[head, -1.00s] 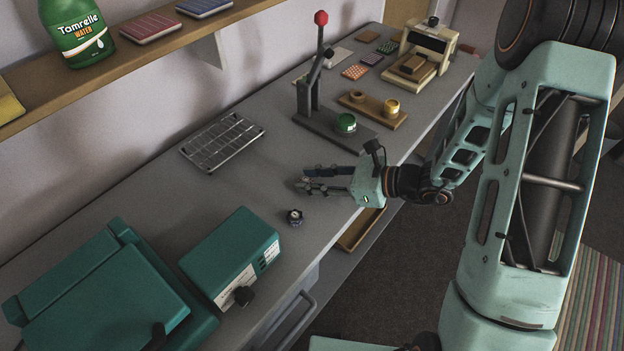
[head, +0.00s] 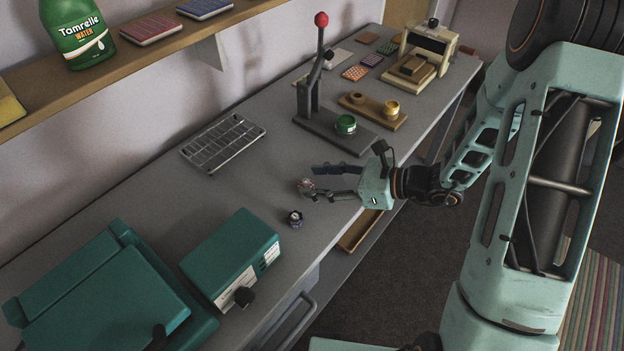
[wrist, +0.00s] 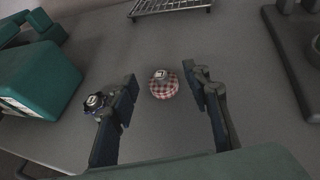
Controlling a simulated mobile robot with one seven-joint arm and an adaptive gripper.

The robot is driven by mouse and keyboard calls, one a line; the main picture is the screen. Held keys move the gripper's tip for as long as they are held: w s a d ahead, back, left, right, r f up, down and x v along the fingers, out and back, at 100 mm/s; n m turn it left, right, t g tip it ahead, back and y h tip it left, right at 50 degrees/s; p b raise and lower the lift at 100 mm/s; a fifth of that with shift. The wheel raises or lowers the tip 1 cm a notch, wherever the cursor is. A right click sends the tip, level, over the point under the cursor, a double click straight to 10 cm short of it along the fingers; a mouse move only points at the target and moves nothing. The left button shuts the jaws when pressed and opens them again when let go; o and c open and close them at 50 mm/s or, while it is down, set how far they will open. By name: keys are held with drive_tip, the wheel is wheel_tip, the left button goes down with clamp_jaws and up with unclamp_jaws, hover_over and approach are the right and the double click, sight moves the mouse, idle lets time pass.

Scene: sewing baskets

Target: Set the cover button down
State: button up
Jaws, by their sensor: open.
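The cover button (wrist: 164,86) is a round pad in red-and-white check with a small metal piece on top. It appears to rest on the grey bench between my fingertips, clear of both fingers in the wrist view. In the head view the button (head: 306,186) shows small at the finger ends. My gripper (head: 318,182) is open and low over the bench. Its two fingers also show apart in the wrist view (wrist: 162,79).
A small dark blue round piece (head: 295,219) stands near my gripper, beside the left finger in the wrist view. A green box (head: 232,258), a wire rack (head: 222,143) and a lever press (head: 318,110) stand around.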

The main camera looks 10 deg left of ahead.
drive_tip(key=v, duration=1)
drive_tip(key=shift+d+r+p, duration=0.1)
drive_tip(key=shift+d+p, duration=0.1)
drive_tip(key=shift+p, duration=0.1)
